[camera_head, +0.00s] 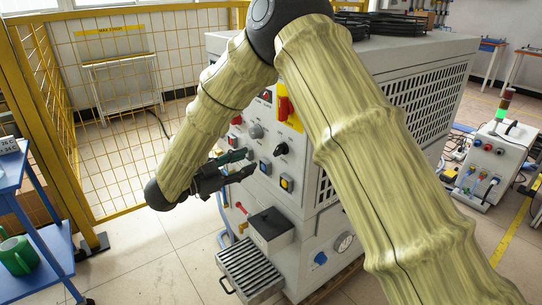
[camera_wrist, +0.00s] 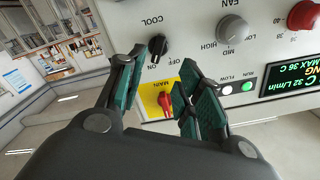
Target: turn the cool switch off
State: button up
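The cool switch is a small black knob (camera_wrist: 158,46) on the light panel, with COOL, OFF and ON printed around it in the wrist view. In the head view it is the black knob (camera_head: 281,148) below the yellow plate. I cannot tell for sure which label it points to. My gripper (camera_wrist: 163,62) is open and empty, its green-padded fingers spread, with the knob showing ahead between the tips. In the head view my gripper (camera_head: 247,164) is left of the knob, in front of the panel, and appears apart from it.
The red main switch (camera_wrist: 166,101) on its yellow plate is close to the cool switch. The grey fan knob (camera_wrist: 234,29), a red knob (camera_wrist: 304,16), two small buttons and a display (camera_wrist: 292,80) are also on the panel. A yellow fence (camera_head: 100,110) and blue cart (camera_head: 35,220) stand left.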

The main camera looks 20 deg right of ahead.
aim_at(276, 151)
jog(key=x, duration=1)
jog(key=shift+d+f, duration=0.1)
jog(key=shift+d, duration=0.25)
grip_shut()
